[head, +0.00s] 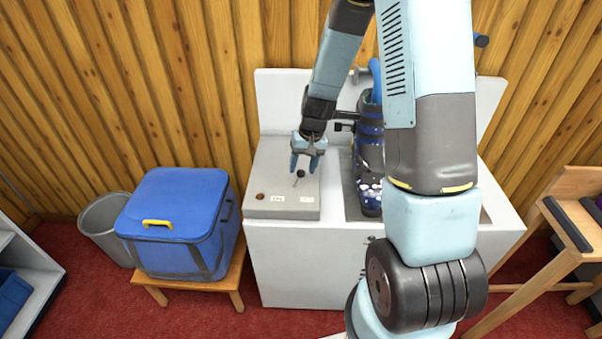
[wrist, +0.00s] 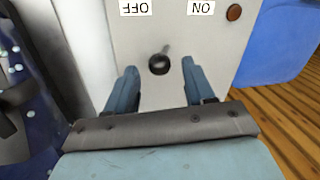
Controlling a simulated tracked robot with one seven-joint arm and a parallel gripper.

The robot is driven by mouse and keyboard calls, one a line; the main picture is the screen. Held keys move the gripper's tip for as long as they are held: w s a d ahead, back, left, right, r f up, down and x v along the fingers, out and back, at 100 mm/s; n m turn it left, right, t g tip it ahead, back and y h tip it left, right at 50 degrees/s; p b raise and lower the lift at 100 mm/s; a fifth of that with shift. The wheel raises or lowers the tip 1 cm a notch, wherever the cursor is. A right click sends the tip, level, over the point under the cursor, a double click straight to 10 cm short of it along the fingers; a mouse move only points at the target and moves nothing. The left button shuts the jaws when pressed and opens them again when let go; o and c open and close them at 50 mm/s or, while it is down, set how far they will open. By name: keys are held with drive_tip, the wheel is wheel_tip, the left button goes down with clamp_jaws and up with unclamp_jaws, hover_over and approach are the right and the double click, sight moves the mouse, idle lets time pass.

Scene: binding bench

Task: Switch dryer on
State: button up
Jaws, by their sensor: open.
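The dryer (head: 270,235) is a white cabinet with a grey control panel (head: 268,170) on its left top. A switch lever with a black ball knob (head: 300,174) stands on the panel; it also shows in the wrist view (wrist: 159,64). Its knob sits slightly to the OFF side of its stem's foot. The OFF label (wrist: 135,7) and ON label (wrist: 201,8) appear upside down in the wrist view, beside a brown-red round button or lamp (wrist: 234,12). My gripper (head: 307,167) is open above the panel, pointing down; in the wrist view the knob appears between its fingers, with gaps on both sides.
A dark blue boot (head: 369,190) stands on the dryer, right of the panel. A blue cooler box (head: 177,215) on a wooden stool and a grey bin (head: 101,218) are at left. A wooden chair (head: 555,235) is at right. Wooden wall behind.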

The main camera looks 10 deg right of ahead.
sight(301, 172)
drive_tip(key=shift+a+f, duration=0.15)
drive_tip(key=shift+f, duration=0.65)
drive_tip(key=shift+a+f, duration=0.15)
drive_tip(key=shift+f, duration=0.65)
clamp_jaws()
